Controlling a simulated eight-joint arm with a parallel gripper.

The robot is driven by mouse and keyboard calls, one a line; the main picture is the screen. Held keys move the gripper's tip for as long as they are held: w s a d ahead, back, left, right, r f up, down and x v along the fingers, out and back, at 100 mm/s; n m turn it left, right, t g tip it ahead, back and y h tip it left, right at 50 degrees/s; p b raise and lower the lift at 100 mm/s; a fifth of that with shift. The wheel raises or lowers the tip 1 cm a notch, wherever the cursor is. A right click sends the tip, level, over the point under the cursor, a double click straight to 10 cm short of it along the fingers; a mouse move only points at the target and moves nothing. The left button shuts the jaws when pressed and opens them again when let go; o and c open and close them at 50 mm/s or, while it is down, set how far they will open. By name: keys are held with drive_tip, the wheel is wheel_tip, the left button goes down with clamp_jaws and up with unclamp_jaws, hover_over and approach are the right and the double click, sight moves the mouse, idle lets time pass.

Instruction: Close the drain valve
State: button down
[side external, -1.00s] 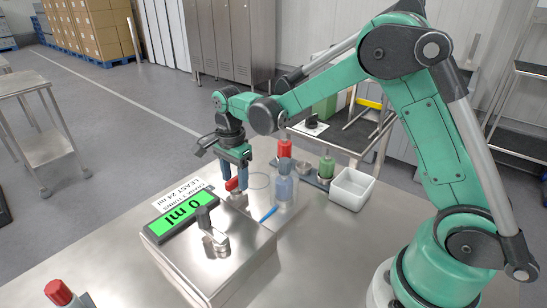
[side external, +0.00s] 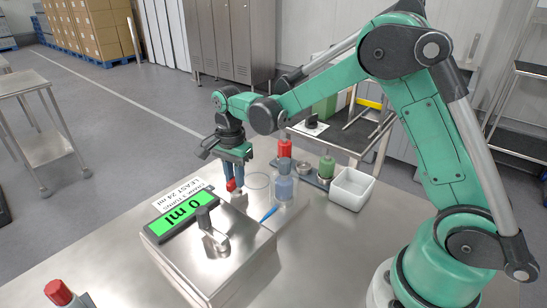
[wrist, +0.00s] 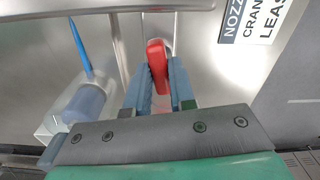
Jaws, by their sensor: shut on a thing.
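The drain valve shows as a red lever handle (side external: 231,185) on a small metal fitting at the far edge of the steel box. In the wrist view the red handle (wrist: 157,58) lies lengthwise between my two blue fingers. My gripper (side external: 234,180) points down over the fitting and is shut on the handle, with a finger on either side of it. The fingers also show in the wrist view (wrist: 159,72). Part of the fitting under the handle is hidden by the fingers.
A display (side external: 180,212) reading 0 ml and a black-topped lever (side external: 206,219) are on the box. A vessel of bluish liquid (side external: 282,189) stands close right of my gripper, near a blue stick (side external: 268,214). A white bin (side external: 352,187) and red and green bottles (side external: 326,168) are farther right.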

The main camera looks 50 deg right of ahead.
drive_tip(key=n, duration=1.2)
drive_tip(key=shift+n, duration=1.9)
drive_tip(key=c, duration=0.7)
unclamp_jaws()
drive_tip(key=shift+c, duration=0.2)
drive_tip(key=shift+r, duration=2.85)
